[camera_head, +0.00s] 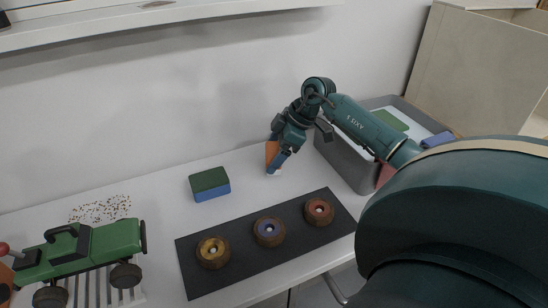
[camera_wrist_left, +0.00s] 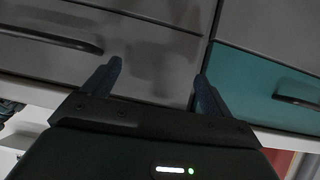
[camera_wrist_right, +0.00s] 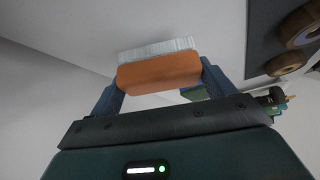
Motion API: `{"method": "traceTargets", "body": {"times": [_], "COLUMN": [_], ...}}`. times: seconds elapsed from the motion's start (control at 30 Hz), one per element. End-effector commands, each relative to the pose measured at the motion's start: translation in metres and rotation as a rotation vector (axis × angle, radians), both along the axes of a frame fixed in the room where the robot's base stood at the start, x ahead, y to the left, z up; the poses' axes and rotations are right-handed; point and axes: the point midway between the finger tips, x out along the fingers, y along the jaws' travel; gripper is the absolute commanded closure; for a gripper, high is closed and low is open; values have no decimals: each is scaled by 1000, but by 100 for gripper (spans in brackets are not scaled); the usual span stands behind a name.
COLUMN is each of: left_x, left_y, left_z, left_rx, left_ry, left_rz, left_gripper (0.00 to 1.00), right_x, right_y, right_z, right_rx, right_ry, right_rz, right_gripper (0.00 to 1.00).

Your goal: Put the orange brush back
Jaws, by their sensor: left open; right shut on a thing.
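The orange brush (camera_head: 271,151) is held in my right gripper (camera_head: 279,160), close to the back wall near the right part of the table. In the right wrist view the brush (camera_wrist_right: 160,72) shows an orange body with pale bristles, and the right gripper (camera_wrist_right: 161,85) has one finger at each end of it. I cannot tell whether the bristles touch the table. My left gripper (camera_wrist_left: 156,88) is open and empty in the left wrist view, in front of drawer fronts. The left gripper is not in the head view.
A green and blue block (camera_head: 210,184) stands on the white table (camera_head: 160,200). A dark mat (camera_head: 200,278) carries three wheels, the middle one (camera_head: 269,231) blue-centred. A grey bin (camera_head: 345,164) with coloured blocks is at right.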

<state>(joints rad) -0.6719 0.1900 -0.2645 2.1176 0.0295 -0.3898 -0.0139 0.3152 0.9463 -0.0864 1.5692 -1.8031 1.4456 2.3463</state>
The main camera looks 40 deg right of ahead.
Motion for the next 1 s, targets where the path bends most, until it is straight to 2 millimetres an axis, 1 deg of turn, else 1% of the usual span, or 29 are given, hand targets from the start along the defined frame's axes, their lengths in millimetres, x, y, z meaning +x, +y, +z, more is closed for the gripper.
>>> {"method": "traceTargets", "body": {"times": [0.03,0.13,0.5,0.53,0.7,0.73,1.0], "left_x": [0,0,0,0,1,1,1], "left_y": [0,0,-1,-1,-1,-1,-1], "left_z": [0,-1,-1,-1,-1,-1,-1], "left_rx": [1,1,-9,-9,-8,-8,-6], "left_ry": [1,4,5,5,4,4,2], "left_rz": [1,3,11,11,10,10,6], "left_gripper": [15,15,15,15,15,15,15], "right_x": [0,0,0,0,0,0,0], "right_y": [1,0,0,0,0,0,0], "right_z": [-9,-21,-25,-25,-24,-24,-22], "right_rx": [3,2,0,0,0,0,-1], "right_ry": [2,2,0,0,0,0,-1], "right_rz": [-1,-1,-1,0,0,0,-1], "right_gripper": [37,37,37,16,2,0,0]}}
